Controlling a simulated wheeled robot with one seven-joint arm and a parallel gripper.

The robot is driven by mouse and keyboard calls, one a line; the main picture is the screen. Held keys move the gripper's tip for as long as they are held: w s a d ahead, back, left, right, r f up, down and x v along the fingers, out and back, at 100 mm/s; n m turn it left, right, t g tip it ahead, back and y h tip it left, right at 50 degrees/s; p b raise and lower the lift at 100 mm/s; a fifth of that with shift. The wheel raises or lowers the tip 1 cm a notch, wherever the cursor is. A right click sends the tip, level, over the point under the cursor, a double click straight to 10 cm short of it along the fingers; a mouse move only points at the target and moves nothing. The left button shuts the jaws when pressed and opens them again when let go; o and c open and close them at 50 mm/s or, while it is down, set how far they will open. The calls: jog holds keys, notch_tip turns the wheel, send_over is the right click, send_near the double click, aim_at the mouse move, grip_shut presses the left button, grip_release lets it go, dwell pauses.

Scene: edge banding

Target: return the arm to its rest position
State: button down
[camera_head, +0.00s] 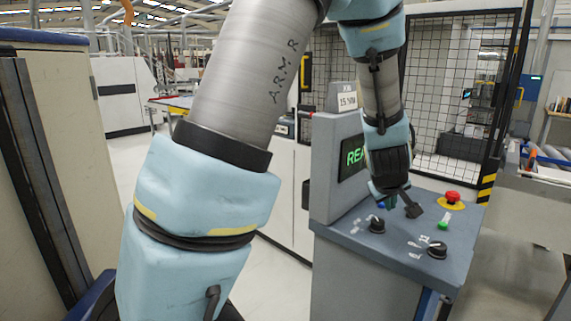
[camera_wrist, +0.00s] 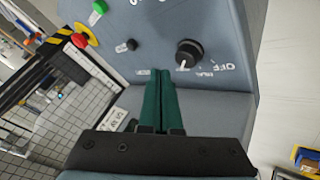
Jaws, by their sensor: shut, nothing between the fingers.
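My arm reaches from the lower left up and across to the right in the head view. My gripper (camera_head: 402,205) hangs over the sloped top of the grey control console (camera_head: 335,235). In the wrist view my gripper (camera_wrist: 160,75) shows two green fingers pressed together, with nothing between them. Their tips appear near a black rotary knob (camera_wrist: 188,53) marked OFF on the console face (camera_wrist: 130,65). I cannot tell whether they touch the panel. In the head view the arm hides part of the lit green display (camera_head: 353,156).
The console carries a red emergency button (camera_head: 452,197), a green button (camera_head: 444,221) and black knobs (camera_head: 436,250) close to my gripper. A black mesh fence (camera_head: 455,85) stands behind it. A beige cabinet (camera_head: 75,130) is at the left. Pale floor (camera_head: 275,285) shows between.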

jog(key=s+a+f+m+g+y+b, duration=0.1)
jog(key=s+a, duration=0.4)
jog(key=a, duration=1.1)
jog(key=s+a+f+m+g+y+b, duration=0.1)
jog(key=s+a+f+m+g+y, duration=0.1)
jog(key=a, duration=1.4)
jog(key=s+f+g+y, duration=0.1)
jog(key=s+g, duration=0.1)
jog(key=s, duration=0.1)
jog(key=shift+s+f+g+b, duration=0.2)
jog(key=shift+g+b, duration=0.1)
jog(key=shift+b, duration=0.1)
